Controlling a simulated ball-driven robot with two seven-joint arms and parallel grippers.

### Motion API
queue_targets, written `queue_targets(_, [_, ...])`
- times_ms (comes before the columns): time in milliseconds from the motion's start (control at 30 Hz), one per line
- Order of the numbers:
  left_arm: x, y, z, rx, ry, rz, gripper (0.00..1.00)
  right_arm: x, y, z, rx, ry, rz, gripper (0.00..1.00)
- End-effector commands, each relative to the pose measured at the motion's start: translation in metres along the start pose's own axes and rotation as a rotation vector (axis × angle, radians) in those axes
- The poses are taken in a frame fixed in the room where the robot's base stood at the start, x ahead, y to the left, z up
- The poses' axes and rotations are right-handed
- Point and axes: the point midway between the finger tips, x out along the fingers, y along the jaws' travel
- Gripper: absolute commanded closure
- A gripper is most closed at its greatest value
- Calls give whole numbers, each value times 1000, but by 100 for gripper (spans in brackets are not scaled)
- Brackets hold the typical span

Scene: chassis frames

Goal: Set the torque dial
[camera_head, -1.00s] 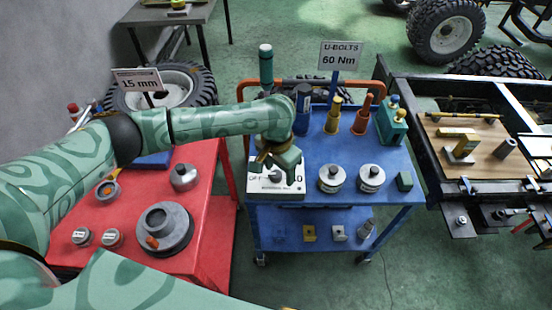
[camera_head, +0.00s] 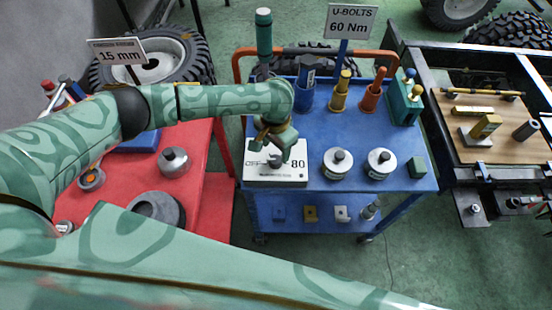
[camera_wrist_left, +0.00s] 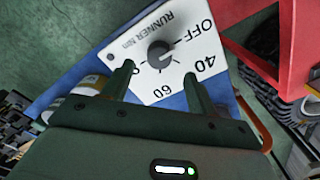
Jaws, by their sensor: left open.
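The torque dial box (camera_head: 292,174) is white and stands at the left front of the blue cart's top. In the left wrist view its face (camera_wrist_left: 148,88) reads "RUNNER Nm", with OFF, 40, 60 and a partly hidden 80 around a dark round knob (camera_wrist_left: 160,55). My left gripper (camera_head: 279,146) is above the box, pointing down. In the left wrist view its open fingers (camera_wrist_left: 159,72) show either side of the knob's line, apparently empty. Whether they touch it is unclear. My right gripper is out of view.
A sign (camera_head: 350,22) reads "U-BOLTS 60 Nm". Two metal canisters, one of them (camera_head: 337,164), stand right of the box. Several coloured tools (camera_head: 340,92) stand behind. A red cart (camera_head: 200,150) is at left, a chassis frame (camera_head: 455,140) at right.

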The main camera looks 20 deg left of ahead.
Motion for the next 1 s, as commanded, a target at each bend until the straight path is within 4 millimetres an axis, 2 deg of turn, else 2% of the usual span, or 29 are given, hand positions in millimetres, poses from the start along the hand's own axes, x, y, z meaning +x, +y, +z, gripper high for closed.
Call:
queue_targets(33, [16,0,1,0,-4,0,42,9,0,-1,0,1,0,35])
queue_targets(233, [46,0,0,0,-1,0,42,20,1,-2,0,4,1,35])
queue_targets(400, [53,0,0,1,0,0,42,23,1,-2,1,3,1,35])
queue_targets(633, [53,0,0,1,1,0,42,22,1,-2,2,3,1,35])
queue_targets(667, [53,0,0,1,1,0,44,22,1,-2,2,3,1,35])
queue_targets(800, [53,0,0,1,0,0,83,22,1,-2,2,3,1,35])
queue_targets(833, [53,0,0,1,0,0,86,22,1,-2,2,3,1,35])
queue_targets(1000, [53,0,0,4,0,0,86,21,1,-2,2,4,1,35])
